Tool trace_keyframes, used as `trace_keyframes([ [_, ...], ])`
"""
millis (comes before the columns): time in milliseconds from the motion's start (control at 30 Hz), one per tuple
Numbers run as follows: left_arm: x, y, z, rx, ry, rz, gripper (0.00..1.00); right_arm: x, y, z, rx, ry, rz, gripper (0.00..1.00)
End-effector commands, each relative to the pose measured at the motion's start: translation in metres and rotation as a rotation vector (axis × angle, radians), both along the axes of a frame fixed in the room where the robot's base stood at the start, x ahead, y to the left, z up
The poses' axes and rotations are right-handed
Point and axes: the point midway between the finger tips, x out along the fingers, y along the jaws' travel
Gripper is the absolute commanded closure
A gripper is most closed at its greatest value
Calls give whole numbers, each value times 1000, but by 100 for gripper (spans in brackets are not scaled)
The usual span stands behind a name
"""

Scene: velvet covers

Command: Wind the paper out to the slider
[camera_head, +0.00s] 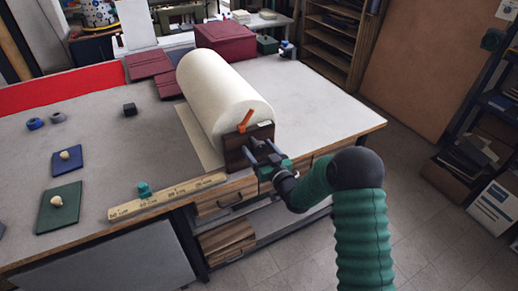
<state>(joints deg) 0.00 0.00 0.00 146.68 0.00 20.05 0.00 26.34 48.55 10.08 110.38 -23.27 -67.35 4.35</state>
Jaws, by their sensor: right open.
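A large cream paper roll (215,85) lies on the workbench (320,100), its near end by a dark brown end block (236,158) with an orange crank handle (245,120). A narrow strip of paper (196,133) lies flat along the roll's left side. The slider, a teal knob (144,189), stands on a yellow ruler scale (180,193) along the bench's front edge, to the left of the roll. My right gripper (259,149) is open at the end block, just below the crank; whether it touches the block cannot be told. My left gripper is out of view.
Blue (67,160) and green (58,206) covers with pale knobs lie at the left. A small black block (130,109) and blue rings (35,124) lie behind them. Maroon boxes (225,40) stand behind the roll. The grey bench top between ruler and black block is clear.

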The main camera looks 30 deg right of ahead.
Motion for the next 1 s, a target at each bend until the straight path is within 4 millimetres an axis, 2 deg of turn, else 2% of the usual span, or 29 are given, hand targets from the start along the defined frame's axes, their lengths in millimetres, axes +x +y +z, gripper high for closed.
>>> trace_keyframes([
  [67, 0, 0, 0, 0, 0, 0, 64, 0, 0, 0, 0, 0, 0, 29],
  [600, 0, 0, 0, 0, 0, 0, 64, 0, -1, 0, -1, 0, -1, 99],
  [1000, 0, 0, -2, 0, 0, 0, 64, 3, -1, 0, 14, 0, -2, 100],
])
